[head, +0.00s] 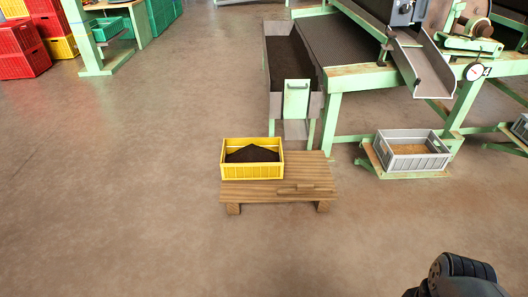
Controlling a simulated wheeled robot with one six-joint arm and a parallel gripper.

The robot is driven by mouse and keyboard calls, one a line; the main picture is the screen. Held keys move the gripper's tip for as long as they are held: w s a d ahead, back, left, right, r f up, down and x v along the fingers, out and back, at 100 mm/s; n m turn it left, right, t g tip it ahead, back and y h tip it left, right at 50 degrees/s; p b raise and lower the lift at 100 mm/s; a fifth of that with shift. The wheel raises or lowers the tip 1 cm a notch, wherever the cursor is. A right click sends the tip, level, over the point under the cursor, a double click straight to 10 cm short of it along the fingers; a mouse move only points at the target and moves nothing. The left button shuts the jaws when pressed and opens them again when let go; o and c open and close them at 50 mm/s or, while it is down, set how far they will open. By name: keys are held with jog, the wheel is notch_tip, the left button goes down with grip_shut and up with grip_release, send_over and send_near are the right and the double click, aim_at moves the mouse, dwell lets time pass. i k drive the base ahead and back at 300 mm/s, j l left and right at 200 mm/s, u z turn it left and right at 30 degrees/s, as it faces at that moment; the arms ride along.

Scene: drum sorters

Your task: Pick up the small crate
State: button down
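A small yellow crate (252,172) with dark loose material in it sits upright on the left part of a low wooden pallet-like stand (300,193). A grey crate (413,162) with brown material in it stands on a green ledge to the right, under the machine. A dark part of my arm shows at the bottom right edge, well apart from both crates. My gripper is not visible.
A green sorting machine (350,78) with a trough and a chute stands behind the wooden stand. Red crates (22,62) are stacked at the far left beside a green-legged table (96,70). The floor in front and to the left is clear.

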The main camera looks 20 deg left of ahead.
aim_at(246, 158)
jog(key=i+j+u, duration=0.2)
jog(key=i+j, duration=0.15)
jog(key=i+j+u, duration=0.25)
jog(key=i, duration=0.25)
jog(key=i+j+u, duration=0.2)
jog(key=i, duration=0.25)
jog(key=i+j+u, duration=0.2)
jog(key=i, duration=0.25)
